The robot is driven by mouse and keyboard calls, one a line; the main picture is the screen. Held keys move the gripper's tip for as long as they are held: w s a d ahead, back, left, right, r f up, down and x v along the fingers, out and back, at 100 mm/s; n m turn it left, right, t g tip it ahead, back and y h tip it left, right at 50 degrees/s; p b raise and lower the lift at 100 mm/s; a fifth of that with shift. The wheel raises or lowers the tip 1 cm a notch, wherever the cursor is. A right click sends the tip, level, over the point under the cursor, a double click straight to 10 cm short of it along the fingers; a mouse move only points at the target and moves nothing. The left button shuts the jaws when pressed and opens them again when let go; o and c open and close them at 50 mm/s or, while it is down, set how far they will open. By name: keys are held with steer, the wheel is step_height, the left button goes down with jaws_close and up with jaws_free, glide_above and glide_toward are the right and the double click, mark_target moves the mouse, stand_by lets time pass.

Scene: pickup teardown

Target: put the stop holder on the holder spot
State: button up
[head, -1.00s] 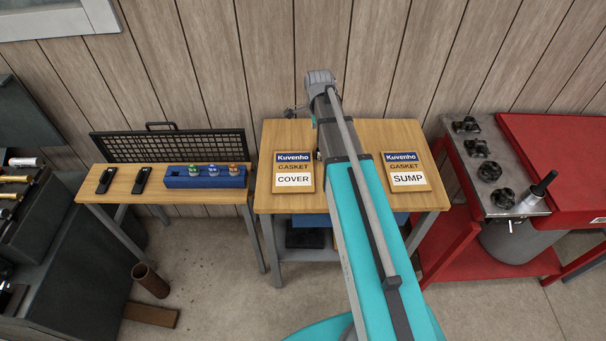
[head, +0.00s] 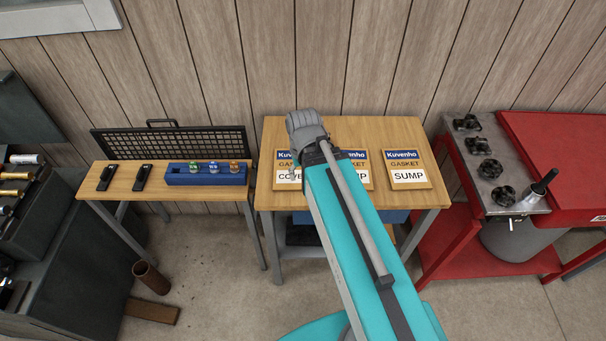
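A long blue block (head: 205,179) lies on the right part of the narrow wooden bench at left, with three small coloured pieces, green, blue and orange, on its top. It may be the stop holder, but I cannot tell for sure. No marked holder spot can be made out. My arm reaches over the middle wooden table, and its grey wrist end hangs over its left part, to the right of the blue block and apart from it. My gripper is hidden below or behind the wrist, so its fingers do not show.
On the middle table (head: 436,195) lie a cover gasket pack (head: 283,186), a sump gasket pack (head: 407,176) and a third pack (head: 359,168), partly behind my arm. Two black items (head: 106,178) lie on the left bench (head: 122,194). A black mesh panel (head: 170,144) stands behind. A red bench is at right.

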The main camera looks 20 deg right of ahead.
steer(key=shift+s+a+n, duration=0.1)
steer(key=shift+s+n, duration=0.15)
steer(key=shift+n, duration=0.05)
steer(key=shift+f, duration=0.15)
step_height(320, 180, down, 4)
steer(key=b, duration=0.4)
steer(key=shift+c, duration=1)
steer(key=shift+a, duration=0.15)
